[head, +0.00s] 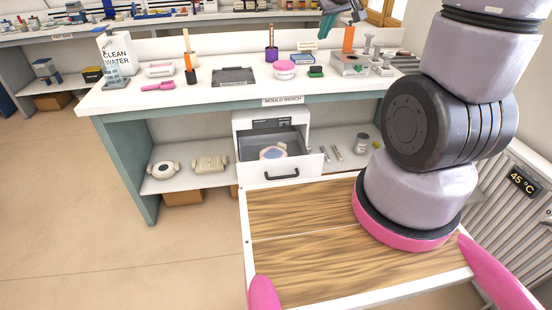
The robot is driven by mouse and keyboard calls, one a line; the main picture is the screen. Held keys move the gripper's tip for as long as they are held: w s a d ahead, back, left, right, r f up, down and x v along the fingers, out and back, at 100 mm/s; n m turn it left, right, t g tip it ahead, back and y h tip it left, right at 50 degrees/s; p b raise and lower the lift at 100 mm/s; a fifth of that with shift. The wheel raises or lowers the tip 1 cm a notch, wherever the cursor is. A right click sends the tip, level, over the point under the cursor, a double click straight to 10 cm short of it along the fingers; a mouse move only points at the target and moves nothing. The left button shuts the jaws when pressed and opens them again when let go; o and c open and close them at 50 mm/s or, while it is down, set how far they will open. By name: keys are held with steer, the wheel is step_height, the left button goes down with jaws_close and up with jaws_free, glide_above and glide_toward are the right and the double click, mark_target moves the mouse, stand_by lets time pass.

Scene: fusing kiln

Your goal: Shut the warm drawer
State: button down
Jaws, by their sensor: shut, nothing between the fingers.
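The warm drawer (256,174) sits in a white housing (242,122) under the mould bench. It is pulled out toward me, with its grey inside showing. A dark bar handle (282,175) is on its white front. A round pinkish dish with a bluish top (273,153) lies in the drawer. My gripper (326,26) shows only in part at the top edge, dark with teal fingertips. It is shut and empty, above the back of the bench top and well away from the drawer.
The mould bench (215,98) carries tools, pots and an orange-handled tool. Its lower shelf (215,182) holds pale moulds (209,163) left of the drawer and a jar (362,143) right of it. A ribbed unit (510,215) reading 45 °C stands at right. Floor at left is clear.

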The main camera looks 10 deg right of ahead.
steer(key=w+a+f+n, duration=0.1)
steer(key=w+f+n, duration=0.2)
steer(key=f, duration=0.5)
steer(key=w+a+f+n+y, duration=0.1)
steer(key=w+f+n, duration=0.1)
steer(key=f, duration=0.6)
steer(key=w+a+f+n, duration=0.2)
steer(key=w+f+n, duration=0.1)
steer(key=f, duration=0.6)
step_height(320, 180, down, 12)
steer(key=s+a+n+y, duration=0.2)
steer(key=s+n, duration=0.1)
steer(key=n+g+y, duration=0.1)
steer(key=n, duration=0.2)
glide_toward(270, 167)
step_height(270, 167, down, 3)
steer(key=s+a, duration=0.1)
steer(key=s, duration=0.1)
steer(key=w, duration=0.3)
steer(key=shift+w+a+f, duration=0.15)
steer(key=shift+a+f, duration=0.1)
steer(key=shift+f, duration=0.05)
steer(key=shift+w, duration=0.55)
